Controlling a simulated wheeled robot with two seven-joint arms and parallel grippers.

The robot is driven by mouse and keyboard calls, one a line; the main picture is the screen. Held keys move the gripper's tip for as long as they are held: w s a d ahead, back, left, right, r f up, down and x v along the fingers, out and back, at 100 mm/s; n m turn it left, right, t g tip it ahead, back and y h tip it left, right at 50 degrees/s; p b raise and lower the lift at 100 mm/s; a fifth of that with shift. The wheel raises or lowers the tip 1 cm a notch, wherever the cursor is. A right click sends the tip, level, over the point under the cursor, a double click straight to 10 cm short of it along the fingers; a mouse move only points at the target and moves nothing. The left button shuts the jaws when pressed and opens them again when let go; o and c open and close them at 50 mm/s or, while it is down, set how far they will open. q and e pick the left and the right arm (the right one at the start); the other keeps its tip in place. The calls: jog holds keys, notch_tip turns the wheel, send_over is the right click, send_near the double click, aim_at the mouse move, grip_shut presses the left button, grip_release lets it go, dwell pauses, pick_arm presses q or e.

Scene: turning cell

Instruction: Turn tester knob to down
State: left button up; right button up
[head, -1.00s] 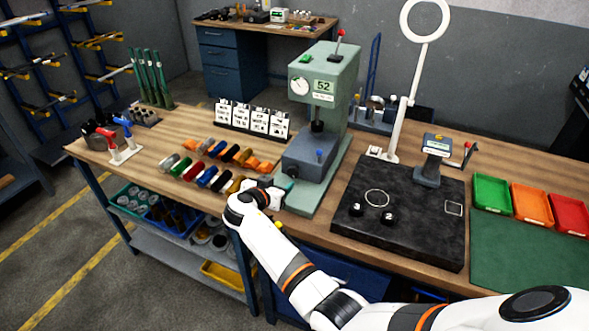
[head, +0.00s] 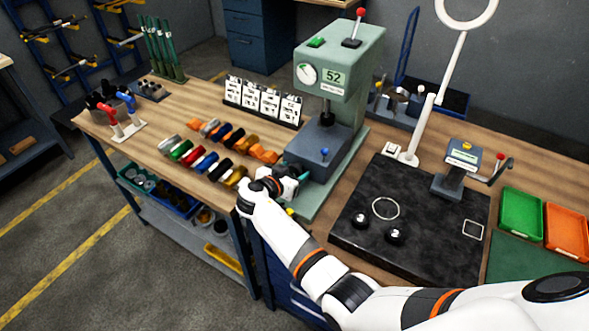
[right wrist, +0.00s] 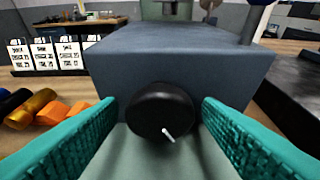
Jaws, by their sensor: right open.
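The tester is a pale green press-like machine (head: 340,75) on the bench, with a dial and a display reading 52. Its blue-grey base block (head: 318,148) carries a round black knob (right wrist: 160,112) on the front, seen in the right wrist view. The knob's white pointer line slants down and slightly right. My right gripper (right wrist: 157,104) is open, with a teal finger on each side of the knob and gaps visible beside it. In the head view my right gripper (head: 292,184) is in front of the block and hides the knob. My left gripper is not in view.
Coloured cylinders (head: 206,160) lie in rows left of the tester, before a stand of white cards (head: 262,104). A black slab (head: 430,226) with small knobs lies to the right. Green (head: 520,212) and orange (head: 566,232) trays stand further right.

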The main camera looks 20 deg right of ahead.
jog(key=shift+a, duration=0.1)
jog(key=shift+c, duration=1.4)
jog(key=c, duration=0.7)
jog(key=shift+o, duration=0.2)
jog(key=shift+n+b, duration=0.4)
jog(key=shift+b, duration=0.45)
jog(key=shift+f+n+g+h+b, duration=0.15)
jog(key=shift+n+g+h+b, duration=0.4)
jog(key=shift+b, duration=0.6)
jog(key=shift+w+n+g+h+b, duration=0.1)
jog(key=shift+n+g+h+b, duration=0.2)
jog(key=shift+n+b, duration=0.55)
pick_arm(q)
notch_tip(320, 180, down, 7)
jog(key=b, duration=0.1)
pick_arm(e)
jog(key=shift+r+n+g+h, duration=0.25)
jog(key=shift+n+h, duration=0.1)
jog(key=shift+n, duration=0.25)
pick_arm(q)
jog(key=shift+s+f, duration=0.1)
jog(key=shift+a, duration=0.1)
